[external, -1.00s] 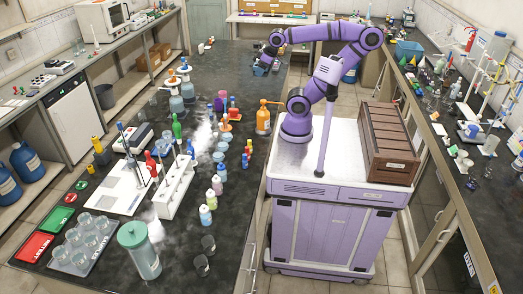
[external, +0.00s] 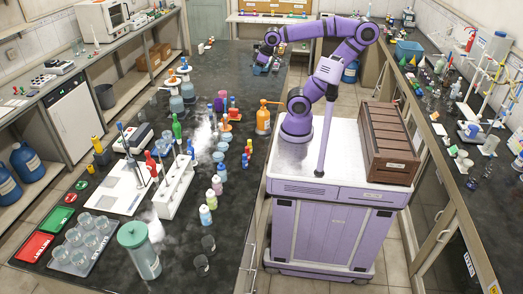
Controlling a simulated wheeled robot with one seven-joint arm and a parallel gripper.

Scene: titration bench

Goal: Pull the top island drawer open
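The island (external: 235,75) is a long dark-topped bench to the left of my base. Its right side, facing my base, is seen almost edge-on. A thin pale handle (external: 253,257) shows low on that side near the front; I cannot tell which drawer it belongs to. The top drawer's front cannot be made out. My gripper (external: 262,67) is small and dark at the end of the purple arm, over the far part of the island top near its right edge. It appears away from the visible handle. Its fingers are too small to read.
An orange bottle (external: 263,121) stands at the island's right edge near my arm's base. Several bottles and beakers crowd the middle of the top. A brown crate (external: 388,145) sits on my base. A narrow floor gap separates my base from the island.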

